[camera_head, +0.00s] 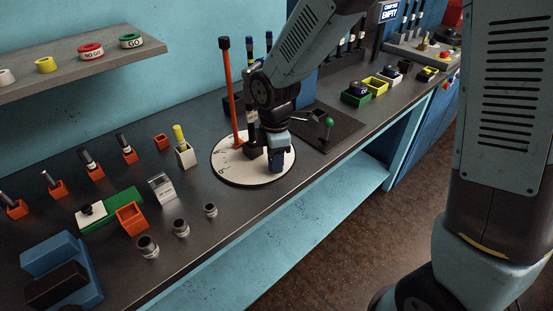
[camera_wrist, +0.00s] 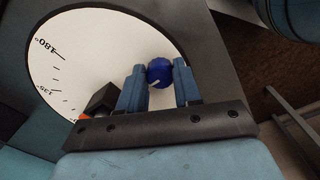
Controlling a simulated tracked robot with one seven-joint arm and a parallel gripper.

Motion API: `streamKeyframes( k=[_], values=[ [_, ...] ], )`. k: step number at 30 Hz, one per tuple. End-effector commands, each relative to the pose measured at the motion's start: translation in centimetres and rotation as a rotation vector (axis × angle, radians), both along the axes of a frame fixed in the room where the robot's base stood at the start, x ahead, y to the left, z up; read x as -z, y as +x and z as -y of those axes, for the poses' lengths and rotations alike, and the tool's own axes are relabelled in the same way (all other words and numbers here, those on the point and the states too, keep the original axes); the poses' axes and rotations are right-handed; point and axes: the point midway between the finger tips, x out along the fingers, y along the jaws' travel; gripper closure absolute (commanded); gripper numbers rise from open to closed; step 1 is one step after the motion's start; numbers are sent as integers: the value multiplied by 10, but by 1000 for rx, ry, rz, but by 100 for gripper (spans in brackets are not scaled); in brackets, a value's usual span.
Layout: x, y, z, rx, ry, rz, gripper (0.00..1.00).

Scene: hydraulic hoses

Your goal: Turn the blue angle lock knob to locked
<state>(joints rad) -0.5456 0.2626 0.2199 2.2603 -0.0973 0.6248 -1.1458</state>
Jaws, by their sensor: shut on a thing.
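The blue angle lock knob (camera_wrist: 159,73) shows in the wrist view, on the white dial plate (camera_wrist: 90,45) near its rim. It is round, with a short white mark on its lower left. My gripper (camera_wrist: 158,85) is shut on the knob, with one blue finger on each side of it. In the head view my gripper (camera_head: 276,160) points down at the front right part of the white dial plate (camera_head: 232,178), and the knob is hidden behind its fingers. The dial has degree marks. I cannot read any locked label.
An orange upright lever (camera_head: 229,90) stands on the dial close to my arm. A dark plate with a green-knobbed lever (camera_head: 328,124) is to the right. Several orange holders and fittings, such as an orange box (camera_head: 132,219), stand to the left. The bench's front edge is close.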

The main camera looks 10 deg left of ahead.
Motion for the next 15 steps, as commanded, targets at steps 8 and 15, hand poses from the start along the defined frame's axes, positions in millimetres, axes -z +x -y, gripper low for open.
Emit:
streamKeyframes(
  k=[8, 15],
  values=[
    [1, -2, -3, 72, -2, -4, 97],
    [1, -2, -4, 246, 0, -3, 97]
  ],
)
